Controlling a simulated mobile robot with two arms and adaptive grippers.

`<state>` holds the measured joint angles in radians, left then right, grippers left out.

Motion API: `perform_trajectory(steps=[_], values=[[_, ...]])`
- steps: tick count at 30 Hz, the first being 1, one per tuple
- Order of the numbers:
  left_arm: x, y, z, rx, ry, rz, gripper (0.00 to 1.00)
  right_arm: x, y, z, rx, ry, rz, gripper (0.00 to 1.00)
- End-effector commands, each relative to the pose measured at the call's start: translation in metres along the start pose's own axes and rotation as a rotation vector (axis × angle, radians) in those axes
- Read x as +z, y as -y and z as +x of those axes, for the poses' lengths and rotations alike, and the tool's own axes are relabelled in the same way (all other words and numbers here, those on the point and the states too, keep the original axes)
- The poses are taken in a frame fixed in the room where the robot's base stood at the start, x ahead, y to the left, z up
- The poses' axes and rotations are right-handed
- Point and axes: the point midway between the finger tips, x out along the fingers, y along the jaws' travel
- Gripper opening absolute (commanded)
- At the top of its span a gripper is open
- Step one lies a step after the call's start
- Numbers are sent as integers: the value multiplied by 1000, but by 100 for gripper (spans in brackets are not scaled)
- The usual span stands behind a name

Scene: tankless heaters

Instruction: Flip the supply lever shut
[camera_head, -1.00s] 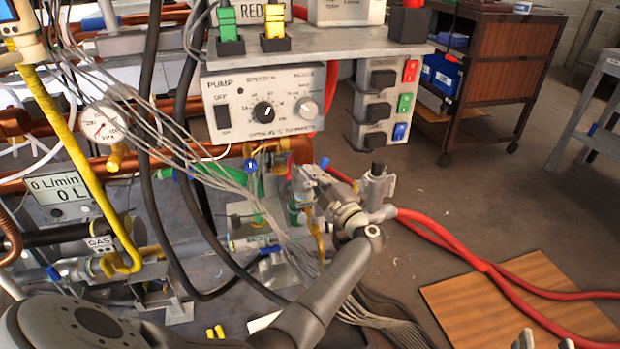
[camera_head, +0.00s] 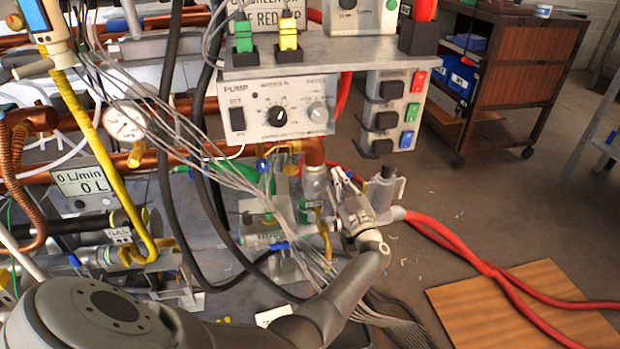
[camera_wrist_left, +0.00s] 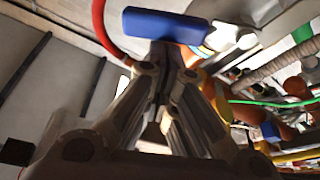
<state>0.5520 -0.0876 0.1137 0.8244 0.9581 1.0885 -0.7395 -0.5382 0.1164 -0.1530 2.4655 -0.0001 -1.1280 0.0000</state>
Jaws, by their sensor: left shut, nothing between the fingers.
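A blue lever handle (camera_wrist_left: 165,25) lies across the top of the left wrist view, just beyond my left fingertips. Whether the fingertips touch it cannot be told. My left gripper (camera_head: 343,182) is shut and empty. In the head view it points up and away among the valves, beside a grey metal fitting (camera_head: 383,188) with a dark cap. The left wrist view shows its fingers converging (camera_wrist_left: 166,58) below the blue handle. In the head view I cannot make out this handle; the gripper may hide it. My right gripper is not in view.
The pump control box (camera_head: 278,108) and a shelf with sockets (camera_head: 390,110) stand above and behind the gripper. Grey cables (camera_head: 235,185) hang to its left.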

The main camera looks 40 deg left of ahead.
Motion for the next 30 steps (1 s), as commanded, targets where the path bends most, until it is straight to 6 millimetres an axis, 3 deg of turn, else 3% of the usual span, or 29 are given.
perform_trajectory(steps=[15,30], values=[[26,-7,-9,120,4,344,0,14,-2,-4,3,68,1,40],[31,-7,-11,148,2,422,0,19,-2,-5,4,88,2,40]])
